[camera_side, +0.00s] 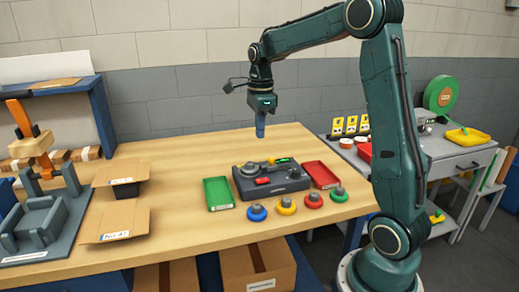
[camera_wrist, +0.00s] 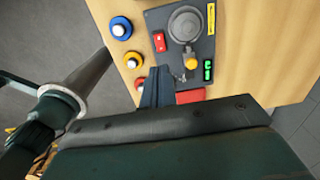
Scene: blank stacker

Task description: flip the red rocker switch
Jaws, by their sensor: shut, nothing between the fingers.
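The red rocker switch (camera_side: 262,181) sits on the front part of the dark grey device (camera_side: 250,191) on the wooden table. It also shows in the wrist view (camera_wrist: 159,42), on the device's edge nearest the round buttons. My gripper (camera_side: 260,136) is shut and empty, pointing down above the table, higher than the device and apart from it. In the wrist view my gripper's fingers (camera_wrist: 157,72) appear below the switch in the picture and cover part of the device's corner. Which way the rocker is tipped is too small to tell.
Round buttons in blue (camera_side: 257,212), yellow (camera_side: 286,205), red (camera_side: 313,200) and green (camera_side: 338,194) stand in front of the device. A green tray (camera_side: 218,194) lies left of it and a red tray (camera_side: 321,175) right. Cardboard boxes (camera_side: 115,220) stand further left.

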